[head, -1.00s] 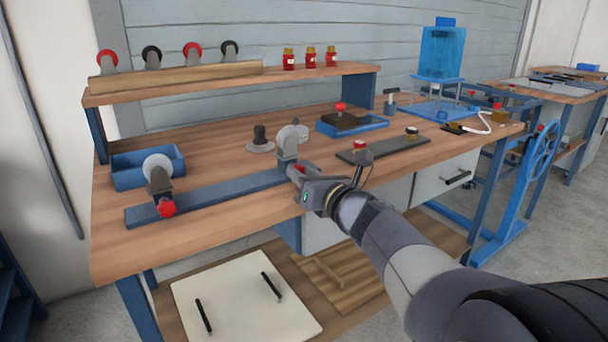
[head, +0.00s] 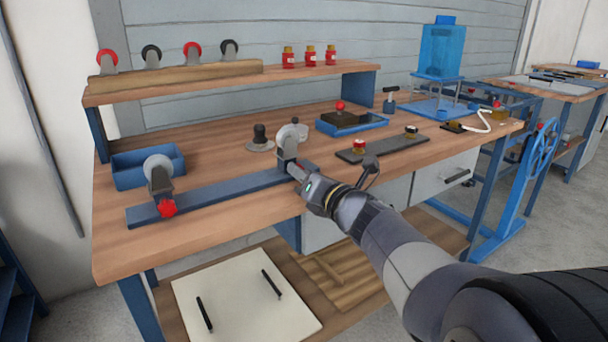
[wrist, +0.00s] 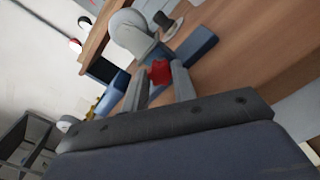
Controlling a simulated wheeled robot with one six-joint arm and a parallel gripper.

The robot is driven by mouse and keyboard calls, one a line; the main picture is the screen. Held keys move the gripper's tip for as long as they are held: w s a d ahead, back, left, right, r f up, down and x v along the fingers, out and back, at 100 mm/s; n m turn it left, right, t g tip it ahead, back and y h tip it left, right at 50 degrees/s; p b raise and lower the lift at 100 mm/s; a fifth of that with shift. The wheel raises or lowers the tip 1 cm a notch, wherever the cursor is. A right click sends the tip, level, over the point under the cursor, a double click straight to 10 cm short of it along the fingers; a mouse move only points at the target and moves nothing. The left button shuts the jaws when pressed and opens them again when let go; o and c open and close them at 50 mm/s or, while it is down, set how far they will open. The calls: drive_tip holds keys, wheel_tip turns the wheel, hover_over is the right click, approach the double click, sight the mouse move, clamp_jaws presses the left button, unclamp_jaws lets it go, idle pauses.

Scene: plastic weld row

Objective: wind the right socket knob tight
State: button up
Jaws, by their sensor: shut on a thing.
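The right socket (head: 287,147) stands at the right end of a long dark blue bar (head: 225,194) on the bench, with a pale grey disc at its top. Its red knob (wrist: 159,72) shows between my two fingers in the wrist view. My gripper (head: 298,172) is shut on this knob from the front, and in the head view it mostly hides the knob. The left socket (head: 160,181) stands at the bar's other end with a pale disc and its own red knob (head: 167,208), apart from my gripper. How tight the right knob sits cannot be seen.
A blue tray (head: 148,168) lies behind the left socket. A dark cone on a round base (head: 260,140) stands behind the right socket. A dark plate (head: 385,149) with two knobs lies to the right. The front left bench top is clear.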

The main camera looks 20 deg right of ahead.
drive_tip(key=shift+f, duration=0.1)
drive_tip(key=o, duration=1)
